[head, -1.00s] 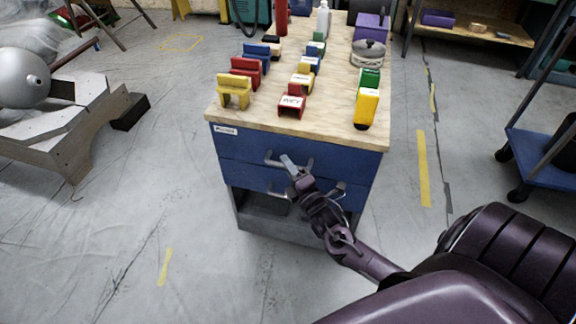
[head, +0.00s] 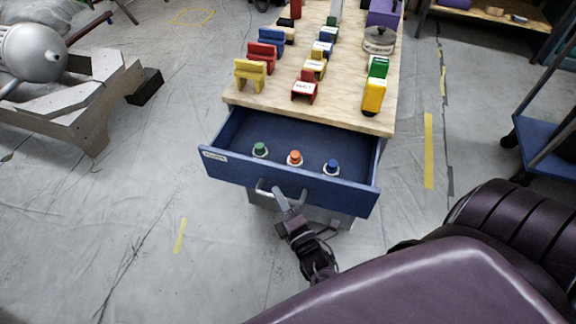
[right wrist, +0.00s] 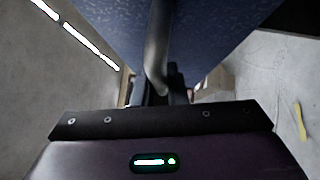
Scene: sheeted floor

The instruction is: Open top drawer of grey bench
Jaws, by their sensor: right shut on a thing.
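The bench's top drawer (head: 225,168) is blue and stands pulled well out from under the wooden top (head: 340,100). Inside it are a green-topped piece (head: 260,149), an orange-topped piece (head: 295,157) and a blue-topped piece (head: 332,167), each on a pale base. My right gripper (head: 282,197) is at the drawer front, shut on the metal drawer handle. In the right wrist view the handle (right wrist: 158,50) runs down between the fingers, which are mostly hidden. My left gripper is not in view.
Colored blocks, a purple box (head: 383,13) and other items stand on the bench top. A blue cart (head: 545,140) is at the right. A grey wooden frame (head: 80,100) with a silver ball stands at the left. The floor in front of the drawer is clear.

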